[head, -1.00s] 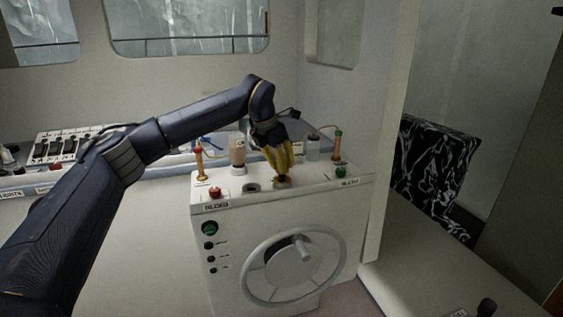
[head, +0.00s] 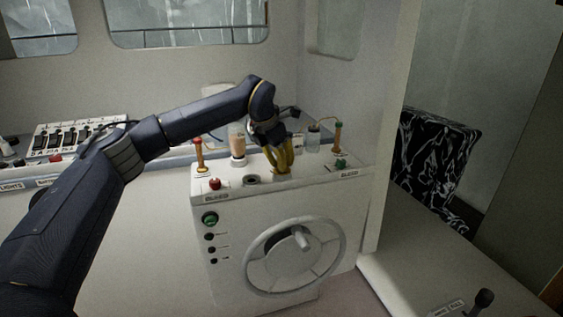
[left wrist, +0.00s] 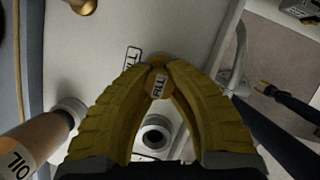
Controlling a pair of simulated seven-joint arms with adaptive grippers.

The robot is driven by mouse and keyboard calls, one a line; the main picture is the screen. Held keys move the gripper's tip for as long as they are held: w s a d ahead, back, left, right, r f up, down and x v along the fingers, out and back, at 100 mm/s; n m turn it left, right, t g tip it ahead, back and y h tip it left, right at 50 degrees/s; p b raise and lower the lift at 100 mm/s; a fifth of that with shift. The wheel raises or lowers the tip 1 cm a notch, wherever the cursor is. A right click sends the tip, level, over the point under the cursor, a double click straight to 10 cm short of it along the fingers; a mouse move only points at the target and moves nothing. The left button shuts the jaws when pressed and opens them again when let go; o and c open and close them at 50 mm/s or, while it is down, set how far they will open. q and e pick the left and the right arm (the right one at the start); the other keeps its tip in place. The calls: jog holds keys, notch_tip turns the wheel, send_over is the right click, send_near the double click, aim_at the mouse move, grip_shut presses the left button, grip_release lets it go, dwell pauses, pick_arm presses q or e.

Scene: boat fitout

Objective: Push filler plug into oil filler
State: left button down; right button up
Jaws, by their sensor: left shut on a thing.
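My left gripper (head: 282,172) points down at the top of the white engine box (head: 340,184), its yellow fingers shut at the tips. In the left wrist view the fingertips (left wrist: 158,68) close on the orange-brown filler plug (left wrist: 157,88), which carries a FILL tag. A FILL label (left wrist: 132,57) lies on the box top beside it. The plug is low at the box top; the fingers hide its lower part and the oil filler under it, so I cannot tell how deep it sits.
A grey ring with a dark opening (head: 252,180) is left of my gripper. A handwheel (head: 293,260) is on the front.

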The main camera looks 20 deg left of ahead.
pick_arm(q)
jog(key=c, duration=1.3)
grip_release()
jog(key=shift+c, duration=0.2)
jog(key=shift+r, duration=0.1)
jog(key=v, duration=1.1)
jog(key=shift+s+r, duration=0.2)
jog(key=shift+r, duration=0.15)
